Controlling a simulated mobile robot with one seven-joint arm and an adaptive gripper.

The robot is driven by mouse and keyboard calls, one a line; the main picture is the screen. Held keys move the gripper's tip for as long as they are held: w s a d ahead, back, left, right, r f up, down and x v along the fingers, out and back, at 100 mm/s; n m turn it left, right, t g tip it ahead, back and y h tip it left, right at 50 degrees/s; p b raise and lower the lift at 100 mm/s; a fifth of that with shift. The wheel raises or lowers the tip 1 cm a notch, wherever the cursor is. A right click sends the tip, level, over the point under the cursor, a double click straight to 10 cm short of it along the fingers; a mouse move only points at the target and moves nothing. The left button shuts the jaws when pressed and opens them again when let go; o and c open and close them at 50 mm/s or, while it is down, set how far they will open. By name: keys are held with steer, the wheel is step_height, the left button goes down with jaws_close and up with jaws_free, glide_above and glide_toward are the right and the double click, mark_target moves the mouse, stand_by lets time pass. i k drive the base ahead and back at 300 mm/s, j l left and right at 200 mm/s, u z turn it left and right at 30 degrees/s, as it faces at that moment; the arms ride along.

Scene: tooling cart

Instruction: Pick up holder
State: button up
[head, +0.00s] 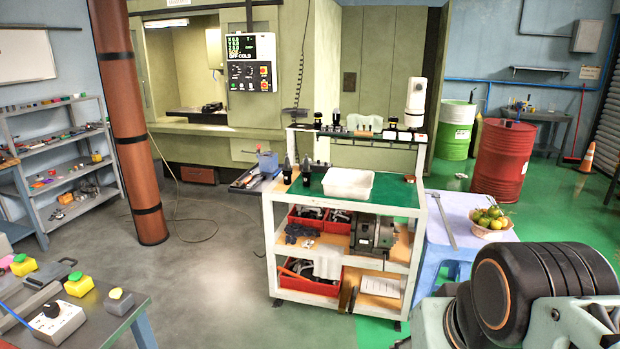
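A white tooling cart (268,222) with a green top stands at the centre of the head view. Two dark upright objects that look like tool holders, one (287,171) at the left and one (306,171) beside it, stand on the green top left of a white tray (350,170). More small dark holder-like pieces (336,121) stand on the raised rack. I cannot tell which one the task means. Part of my arm shows at the lower right, well to the right of the cart. My gripper is not in view.
The cart's lower shelves hold red bins (309,285) and a grey machine part (373,235). A blue-white table with a fruit basket (491,224) stands right of it. A workbench (85,318) is at lower left. The grey floor (215,290) between is clear.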

mark_target(306, 173)
steer(key=i+j+u, duration=0.1)
steer(key=i+j, duration=0.9)
steer(key=k+j, duration=0.05)
steer(key=j, duration=0.05)
